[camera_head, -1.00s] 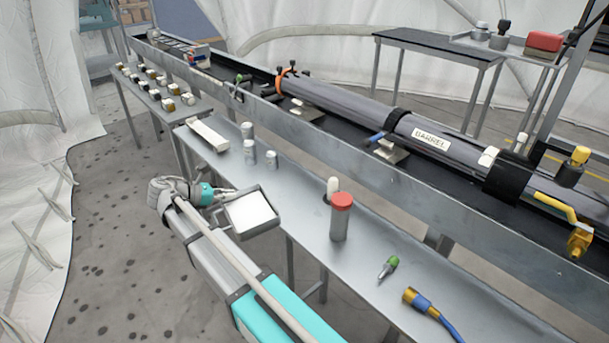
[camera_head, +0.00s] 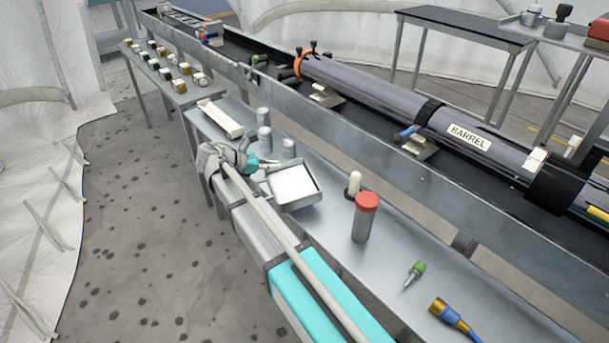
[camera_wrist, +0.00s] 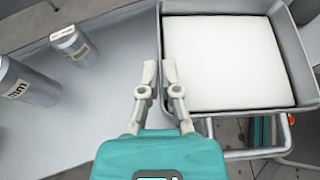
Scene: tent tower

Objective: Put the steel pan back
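The steel pan (camera_head: 299,204) is a shallow square tray with a white filling, seen at the bench's front edge in the head view. In the wrist view the pan (camera_wrist: 240,112) fills the upper right, with its left wall between my fingertips. My gripper (camera_head: 267,166) is at the pan's left side in the head view. In the wrist view my gripper (camera_wrist: 160,72) has its fingers close together on that wall, holding the pan. The pan overlaps the steel bench (camera_head: 335,236) in the picture; whether it touches the bench is hidden.
Several grey cans (camera_head: 263,138) stand left of the pan, beside a long white block (camera_head: 220,119). A red-capped cylinder (camera_head: 365,217) and a white-topped peg (camera_head: 353,184) stand to the right. The barrel (camera_head: 380,92) lies behind a metal rail.

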